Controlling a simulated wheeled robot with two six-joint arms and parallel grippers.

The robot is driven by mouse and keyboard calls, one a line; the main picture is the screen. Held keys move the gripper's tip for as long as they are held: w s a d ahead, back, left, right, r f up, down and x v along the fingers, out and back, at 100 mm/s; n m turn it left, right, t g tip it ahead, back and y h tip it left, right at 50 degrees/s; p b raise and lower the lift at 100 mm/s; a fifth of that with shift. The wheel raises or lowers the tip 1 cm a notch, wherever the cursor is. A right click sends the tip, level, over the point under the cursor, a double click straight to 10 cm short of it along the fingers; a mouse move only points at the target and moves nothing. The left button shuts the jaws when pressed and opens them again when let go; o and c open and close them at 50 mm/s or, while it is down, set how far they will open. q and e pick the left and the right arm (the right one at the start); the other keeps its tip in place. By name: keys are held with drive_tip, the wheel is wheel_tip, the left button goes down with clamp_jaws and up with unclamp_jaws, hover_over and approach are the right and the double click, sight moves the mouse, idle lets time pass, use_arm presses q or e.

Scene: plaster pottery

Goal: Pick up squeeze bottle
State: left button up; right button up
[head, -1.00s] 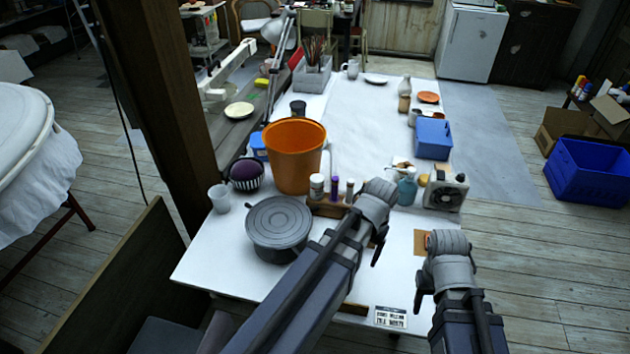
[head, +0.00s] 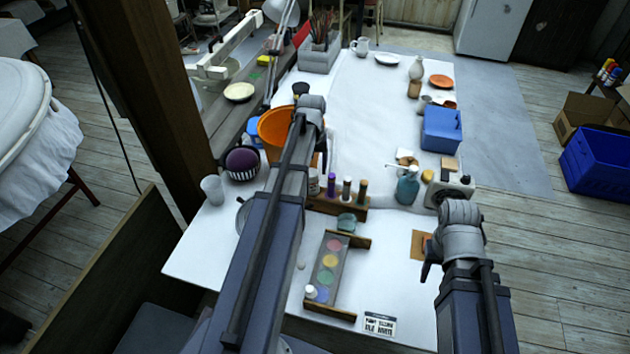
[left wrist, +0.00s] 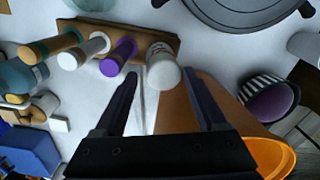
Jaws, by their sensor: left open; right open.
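The bottles stand in a wooden rack (head: 338,206) near the middle of the white table. In the left wrist view a white bottle with printing (left wrist: 163,65) stands at the end of the row, beside a purple bottle (left wrist: 118,57). My left gripper (left wrist: 163,84) is open and empty, with its fingertips pointing toward the white bottle but apart from it. In the head view my left arm partly hides that bottle. A teal bottle (head: 407,186) stands right of the rack. I cannot tell which is the squeeze bottle. My right gripper (head: 428,262) is open near the table's right edge.
An orange bucket (head: 277,126) stands behind my left arm, close to its gripper. A purple cushion in a striped bowl (head: 242,162) is to the left. A paint palette (head: 328,270) lies in front of the rack. The table's far middle is clear.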

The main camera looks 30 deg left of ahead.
sight(313, 184)
use_arm(q)
drive_tip(key=shift+f+b, duration=1.3)
drive_tip(key=shift+f, duration=0.05)
wheel_tip(313, 184, down, 5)
drive_tip(key=b, duration=0.5)
drive_tip(key=shift+f, duration=0.15)
drive_tip(key=c, duration=0.5)
drive_tip(key=shift+r, duration=0.3)
wheel_tip(313, 184, up, 18)
drive_tip(key=p, duration=1.8)
drive_tip(key=shift+f, duration=0.15)
